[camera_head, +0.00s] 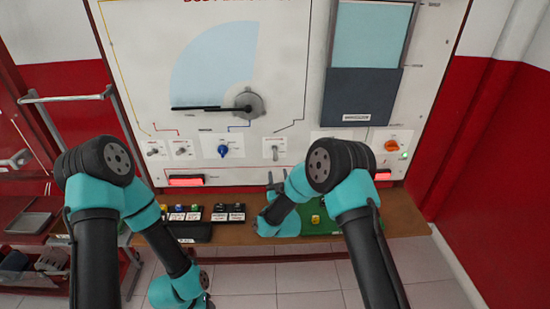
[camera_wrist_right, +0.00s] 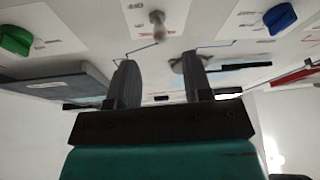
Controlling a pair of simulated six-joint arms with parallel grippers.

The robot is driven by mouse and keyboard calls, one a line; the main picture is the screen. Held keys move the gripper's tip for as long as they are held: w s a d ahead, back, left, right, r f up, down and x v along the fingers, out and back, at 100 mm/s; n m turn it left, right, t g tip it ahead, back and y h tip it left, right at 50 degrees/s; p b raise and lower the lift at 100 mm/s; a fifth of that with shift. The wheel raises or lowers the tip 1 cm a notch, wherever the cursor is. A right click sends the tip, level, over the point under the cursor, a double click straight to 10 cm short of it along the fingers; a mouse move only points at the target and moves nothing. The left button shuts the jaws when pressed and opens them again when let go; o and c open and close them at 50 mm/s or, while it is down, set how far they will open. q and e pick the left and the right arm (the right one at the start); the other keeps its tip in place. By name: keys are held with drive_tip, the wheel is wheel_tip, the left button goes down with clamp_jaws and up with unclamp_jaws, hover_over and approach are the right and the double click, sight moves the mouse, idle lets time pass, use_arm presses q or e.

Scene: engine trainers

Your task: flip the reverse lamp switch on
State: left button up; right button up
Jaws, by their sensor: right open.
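A small toggle switch (camera_head: 275,151) sits on a white plate low on the panel, and its lever also shows in the right wrist view (camera_wrist_right: 157,25). Its label is too small to read, so I cannot confirm it is the reverse lamp switch, nor tell its position. My right gripper (camera_head: 277,183) is open and empty, just below this toggle and apart from it. Its two fingers (camera_wrist_right: 160,85) show in the wrist view. Two more toggles, one (camera_head: 154,150) and another (camera_head: 182,150), sit further left. My left gripper is out of sight.
A blue knob (camera_head: 223,151) is left of the toggle. A green knob (camera_wrist_right: 15,40) shows only in the wrist view. An orange-red knob (camera_head: 391,146) is at right. Below are a brown ledge (camera_head: 405,218), black labelled blocks (camera_head: 229,212) and a green board (camera_head: 335,227).

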sight(275, 155)
drive_tip(key=x, duration=0.8)
drive_tip(key=shift+w, duration=0.2)
drive_tip(key=shift+c, duration=0.2)
clamp_jaws()
